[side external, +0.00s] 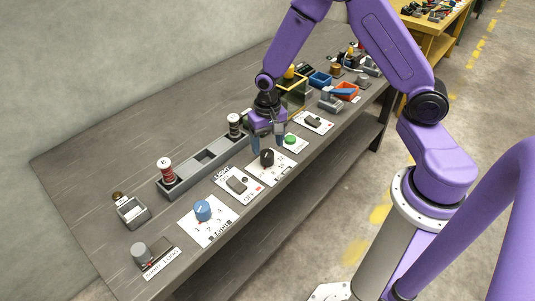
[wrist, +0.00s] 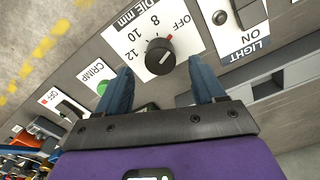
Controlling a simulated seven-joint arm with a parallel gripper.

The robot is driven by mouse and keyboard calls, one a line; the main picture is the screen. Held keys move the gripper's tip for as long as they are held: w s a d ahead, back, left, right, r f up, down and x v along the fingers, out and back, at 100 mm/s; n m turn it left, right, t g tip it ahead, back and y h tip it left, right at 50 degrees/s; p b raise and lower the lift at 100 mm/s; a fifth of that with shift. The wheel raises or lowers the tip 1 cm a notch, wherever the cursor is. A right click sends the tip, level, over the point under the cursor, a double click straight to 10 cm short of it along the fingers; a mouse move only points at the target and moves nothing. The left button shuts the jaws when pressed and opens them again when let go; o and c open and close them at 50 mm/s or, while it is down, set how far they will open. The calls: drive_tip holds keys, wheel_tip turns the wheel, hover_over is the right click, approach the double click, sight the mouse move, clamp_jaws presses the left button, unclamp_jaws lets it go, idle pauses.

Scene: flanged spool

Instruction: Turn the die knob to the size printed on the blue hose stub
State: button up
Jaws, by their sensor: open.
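The die knob (wrist: 160,58) is black and round, on a white plate marked "DIE mm" with OFF, 8, 10 and 12. Its red mark points up and right, closest to OFF. In the side view the knob (side external: 267,157) is a dark shape just below my gripper (side external: 268,142). In the wrist view my gripper (wrist: 160,66) is open, with one blue finger on each side of the knob; I cannot tell whether they touch it. I cannot surely make out the blue hose stub or its printed size; a blue piece (side external: 341,91) lies at the orange tray.
A green CRIMP button (wrist: 104,88) and a LIGHT switch (wrist: 245,14) flank the die plate. A grey rack (side external: 205,157) with spools stands behind. A blue knob (side external: 202,210) is at front left. A yellow frame (side external: 293,92) and bins stand beyond the gripper.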

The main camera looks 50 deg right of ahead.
sight(267, 153)
drive_tip(key=shift+f, duration=2.5)
drive_tip(key=c, duration=1)
